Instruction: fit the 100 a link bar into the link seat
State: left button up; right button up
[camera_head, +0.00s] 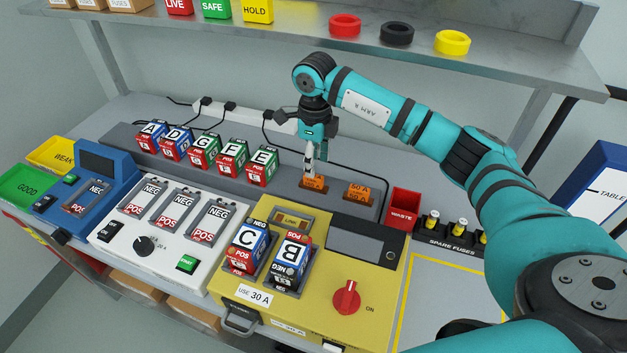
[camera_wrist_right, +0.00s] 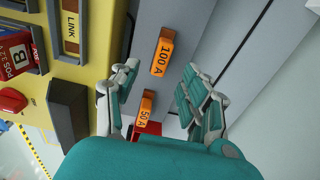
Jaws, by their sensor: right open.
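The 100 A link bar (camera_head: 313,184) is orange and lies on the grey bench behind the yellow unit; it also shows in the right wrist view (camera_wrist_right: 162,57). My right gripper (camera_head: 316,160) points down just above it, open and empty. In the right wrist view the bar lies between the spread fingers (camera_wrist_right: 160,72), with no visible contact. The link seat (camera_head: 292,220), marked LINK, is a framed recess at the top of the yellow unit; it also shows at the wrist view's upper left (camera_wrist_right: 72,25). My left gripper is out of view.
The 50 A bar (camera_head: 357,193) lies right of the 100 A bar, beside the red waste bin (camera_head: 403,209). Lettered packs (camera_head: 205,150) stand left of the gripper. Packs C and B sit in the yellow unit (camera_head: 225,283). A shelf (camera_head: 400,55) overhangs the back.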

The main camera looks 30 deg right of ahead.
aim_at(314, 182)
jog(key=shift+f, duration=0.55)
jog(key=shift+f+p, duration=0.35)
jog(key=shift+f, duration=0.05)
notch_tip(314, 182, down, 4)
jog(key=shift+w+a+r+p, duration=0.1)
jog(key=shift+w+r+p, duration=0.1)
jog(key=shift+p, duration=0.45)
jog(key=shift+f, duration=0.35)
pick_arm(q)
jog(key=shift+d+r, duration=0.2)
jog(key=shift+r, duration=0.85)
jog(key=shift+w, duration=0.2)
pick_arm(e)
grip_shut()
